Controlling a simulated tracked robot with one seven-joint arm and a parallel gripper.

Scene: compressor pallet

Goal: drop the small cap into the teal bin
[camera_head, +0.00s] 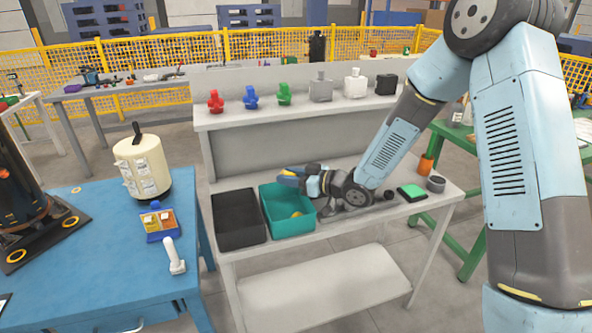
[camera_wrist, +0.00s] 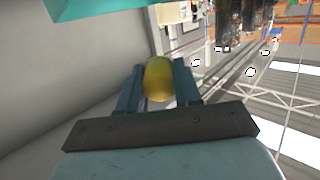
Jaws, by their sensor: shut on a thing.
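The small cap (camera_wrist: 158,79), yellow and rounded, is between the two fingers of my gripper (camera_wrist: 158,82) in the wrist view. My gripper is shut on it. In the head view my gripper (camera_head: 289,174) lies nearly level, pointing left, at the back edge of the teal bin (camera_head: 287,225). I cannot tell exactly how high it is above the rim. A yellow piece (camera_head: 296,214) shows inside the bin. A teal edge, likely the bin's, shows at the top of the wrist view (camera_wrist: 100,8).
A black bin (camera_head: 239,219) stands left of the teal one. On the bench's right are a green-topped block (camera_head: 411,192), a grey cup (camera_head: 436,183) and an orange bottle (camera_head: 425,163). A raised shelf (camera_head: 300,112) with several coloured parts stands behind my forearm.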

